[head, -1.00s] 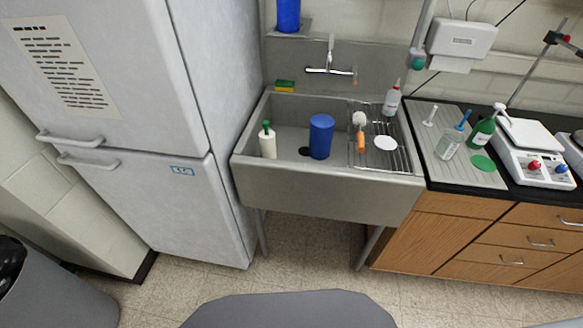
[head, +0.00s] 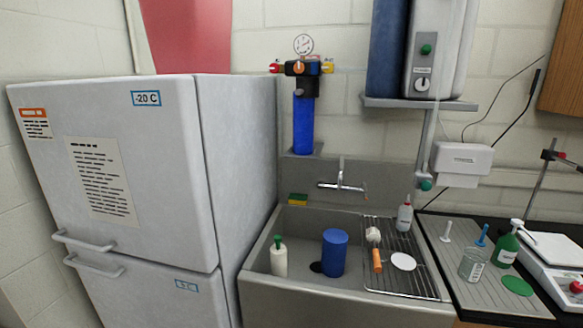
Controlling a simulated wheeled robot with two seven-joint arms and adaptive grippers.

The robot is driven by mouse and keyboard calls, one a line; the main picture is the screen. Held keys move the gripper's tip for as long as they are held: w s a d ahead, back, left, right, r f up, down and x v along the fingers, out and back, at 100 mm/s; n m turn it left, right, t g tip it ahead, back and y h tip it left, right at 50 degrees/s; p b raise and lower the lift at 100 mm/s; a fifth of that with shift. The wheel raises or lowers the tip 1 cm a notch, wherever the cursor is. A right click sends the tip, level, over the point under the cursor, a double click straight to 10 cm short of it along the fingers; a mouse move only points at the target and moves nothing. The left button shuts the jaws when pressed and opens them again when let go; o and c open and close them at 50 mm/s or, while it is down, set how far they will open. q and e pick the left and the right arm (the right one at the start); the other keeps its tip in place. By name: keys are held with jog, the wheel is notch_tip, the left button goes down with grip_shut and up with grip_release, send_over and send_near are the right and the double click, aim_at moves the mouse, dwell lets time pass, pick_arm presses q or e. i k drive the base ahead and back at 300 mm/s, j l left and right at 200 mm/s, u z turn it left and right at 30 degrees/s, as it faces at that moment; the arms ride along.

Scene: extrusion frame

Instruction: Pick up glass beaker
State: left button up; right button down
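A clear glass beaker (head: 472,265) stands upright on the grey ribbed drain mat (head: 463,291) on the black counter, right of the sink. It looks empty, with faint markings on its side. A blue stirrer-like item (head: 482,236) is just behind it and a green bottle (head: 507,246) is close to its right. A green disc (head: 517,286) lies in front of the bottle. Neither of my grippers shows in the head view.
The sink (head: 305,230) holds a blue cylinder (head: 334,253), a white bottle with a green cap (head: 279,257) and a wire rack (head: 393,282) with a brush. A balance (head: 555,255) stands right of the mat. A tall freezer (head: 150,180) stands left of the sink.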

aim_at(474, 261)
jog(key=z, duration=1.4)
jog(key=i+l+u, duration=0.1)
jog(key=l, duration=0.25)
jog(key=i+l, duration=0.15)
jog(key=l, duration=0.2)
jog(key=u, duration=0.05)
